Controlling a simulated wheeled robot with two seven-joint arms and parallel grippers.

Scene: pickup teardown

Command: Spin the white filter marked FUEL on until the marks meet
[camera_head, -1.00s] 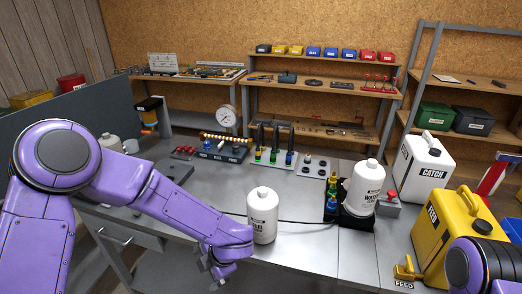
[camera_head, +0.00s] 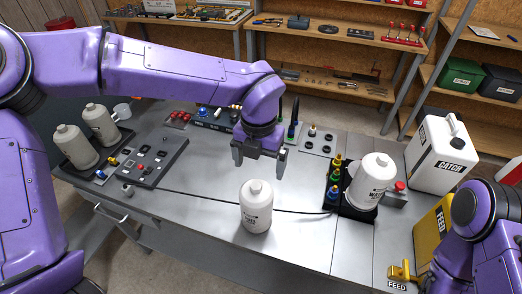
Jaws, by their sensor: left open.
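A white bottle-shaped filter (camera_head: 256,208) stands upright on the grey bench at centre. Its dark label is too small to read surely as FUEL. My left gripper (camera_head: 260,163) is open and empty, pointing down above and just behind this filter, apart from it. Another white filter (camera_head: 371,180), its label partly readable as WATER, stands in a black holder to the right. Two more white filters (camera_head: 76,146) (camera_head: 101,124) stand in a dark tray at the left. No meeting marks can be made out. My right arm shows at the lower right edge, but its gripper does not.
A white CATCH can (camera_head: 438,152) and a yellow FEED can (camera_head: 433,236) stand at the right, with a yellow FEED fitting (camera_head: 400,271) in front. A dark panel (camera_head: 152,162) lies at left. Coloured fittings (camera_head: 334,180) stand beside the WATER filter. The bench around the centre filter is clear.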

